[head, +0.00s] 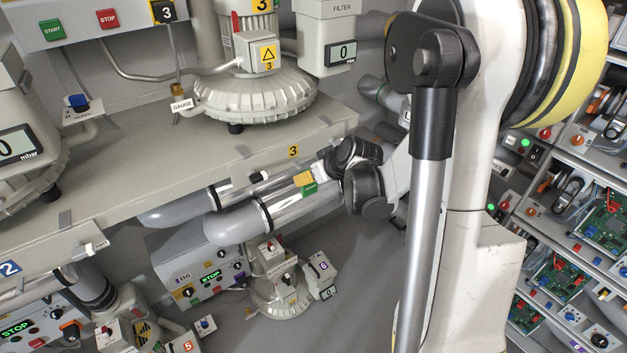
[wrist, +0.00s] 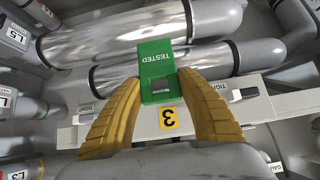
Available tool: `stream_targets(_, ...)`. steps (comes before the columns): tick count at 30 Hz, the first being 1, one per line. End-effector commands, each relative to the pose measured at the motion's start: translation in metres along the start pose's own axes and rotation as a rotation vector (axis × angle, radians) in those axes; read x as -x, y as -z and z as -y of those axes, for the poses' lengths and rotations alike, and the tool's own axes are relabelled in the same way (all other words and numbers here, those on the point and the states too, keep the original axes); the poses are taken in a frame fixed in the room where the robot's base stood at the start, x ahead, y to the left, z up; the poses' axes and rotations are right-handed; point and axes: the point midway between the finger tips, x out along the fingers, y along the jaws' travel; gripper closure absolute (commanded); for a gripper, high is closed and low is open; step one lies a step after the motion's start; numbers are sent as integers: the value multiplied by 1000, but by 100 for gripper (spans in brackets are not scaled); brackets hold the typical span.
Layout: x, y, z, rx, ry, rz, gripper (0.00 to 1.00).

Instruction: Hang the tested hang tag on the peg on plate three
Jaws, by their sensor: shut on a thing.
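The green hang tag (wrist: 157,57) reads TESTED upside down in the wrist view. My gripper (wrist: 160,80) is shut on it, one yellow finger at each side of its lower part. A rectangular opening shows in this part; I cannot tell whether a peg is in it. In the head view the tag (head: 309,190) is a small green patch below my gripper (head: 304,179), in front of the large pipes. Plate three (wrist: 264,107) is a pale strip with a yellow 3 label behind the fingers. The tag overlaps its edge in the picture; contact is unclear. I cannot make out the peg.
Thick metal pipes (head: 250,219) run close under the shelf (head: 130,158). A small pump (head: 279,293) stands on the floor below.

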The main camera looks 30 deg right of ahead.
Motion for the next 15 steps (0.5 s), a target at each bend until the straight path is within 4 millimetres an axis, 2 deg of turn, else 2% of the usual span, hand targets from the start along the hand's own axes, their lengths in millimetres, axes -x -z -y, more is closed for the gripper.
stream_targets(15,-26,23,0,1,0,1,77)
